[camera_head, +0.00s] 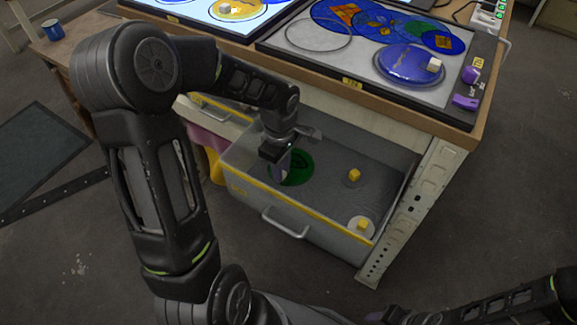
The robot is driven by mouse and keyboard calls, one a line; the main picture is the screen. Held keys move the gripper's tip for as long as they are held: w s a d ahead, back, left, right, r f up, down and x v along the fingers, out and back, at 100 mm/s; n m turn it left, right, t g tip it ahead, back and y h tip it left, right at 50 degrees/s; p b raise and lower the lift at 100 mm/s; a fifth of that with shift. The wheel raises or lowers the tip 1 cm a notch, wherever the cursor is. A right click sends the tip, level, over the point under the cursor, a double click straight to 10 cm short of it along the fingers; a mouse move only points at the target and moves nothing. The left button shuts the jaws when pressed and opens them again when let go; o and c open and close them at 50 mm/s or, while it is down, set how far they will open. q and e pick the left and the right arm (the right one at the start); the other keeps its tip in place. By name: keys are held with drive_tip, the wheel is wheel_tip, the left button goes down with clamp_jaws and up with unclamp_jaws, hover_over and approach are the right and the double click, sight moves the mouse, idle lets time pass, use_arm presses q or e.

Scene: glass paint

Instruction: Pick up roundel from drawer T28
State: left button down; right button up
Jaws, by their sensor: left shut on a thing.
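The pulled-out drawer (280,210) has clear walls, yellow edging and a front handle; I cannot read its label for certain. Inside, a dark green glass roundel (299,168) is at the left end, partly hidden by my left gripper (281,167). The gripper points down into the drawer and is shut on the green roundel; its fingertips and the grip point are mostly hidden. A clear roundel with a yellow knob (354,175) and a whitish roundel with a yellow knob (360,227) lie to the right.
The bench above the drawer carries a light panel (300,62) with coloured glass discs and a blue roundel (408,66) with a pale knob. A purple tool (466,101) lies at its right edge. A white perforated leg (425,195) stands right of the drawer. A blue mug (53,30) is upper left.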

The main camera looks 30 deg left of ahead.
use_arm(q)
wheel_tip(320, 180, up, 10)
drive_tip(key=p, duration=0.2)
idle(0.3)
idle(0.4)
